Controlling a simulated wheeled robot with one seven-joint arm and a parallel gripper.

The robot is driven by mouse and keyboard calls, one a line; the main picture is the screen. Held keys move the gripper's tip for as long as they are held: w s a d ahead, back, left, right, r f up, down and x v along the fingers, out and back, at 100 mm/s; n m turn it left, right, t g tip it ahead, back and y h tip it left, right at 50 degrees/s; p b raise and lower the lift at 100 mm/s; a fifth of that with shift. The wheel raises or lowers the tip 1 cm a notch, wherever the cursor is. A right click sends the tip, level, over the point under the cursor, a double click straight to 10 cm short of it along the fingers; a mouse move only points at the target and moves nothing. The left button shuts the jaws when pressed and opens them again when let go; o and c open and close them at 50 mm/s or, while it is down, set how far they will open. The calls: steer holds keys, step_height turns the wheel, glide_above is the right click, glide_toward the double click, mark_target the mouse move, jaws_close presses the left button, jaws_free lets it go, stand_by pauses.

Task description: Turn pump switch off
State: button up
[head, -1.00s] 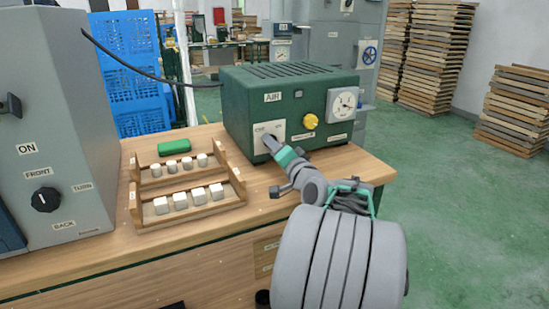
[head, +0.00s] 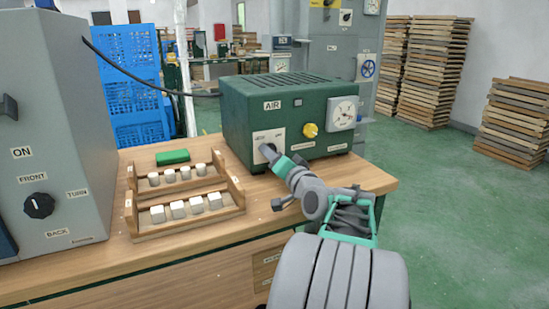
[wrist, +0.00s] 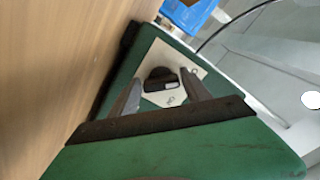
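The green pump box marked AIR (head: 290,110) stands at the back right of the wooden bench. Its white switch plate (wrist: 196,67) carries a black knob (wrist: 160,78), seen close up in the wrist view. My gripper (head: 270,152) reaches the plate from the front right and hides most of the knob in the head view. In the wrist view my gripper's two grey fingers (wrist: 160,88) are spread, one on each side of the knob. A gap shows between fingers and knob; contact cannot be made out.
A yellow knob (head: 310,130) and a round gauge (head: 343,112) are on the box front. A wooden rack (head: 130,205) with white blocks and a green block (head: 172,157) lie left of it. A grey cabinet (head: 60,130) with a dial stands far left.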

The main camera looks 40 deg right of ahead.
steer(key=o, duration=0.3)
steer(key=p+v, duration=0.1)
steer(key=v, duration=0.6)
steer(key=shift+s+a+r, duration=0.1)
steer(key=shift+s+r, duration=0.05)
steer(key=shift+s, duration=0.2)
steer(key=shift+a, duration=0.1)
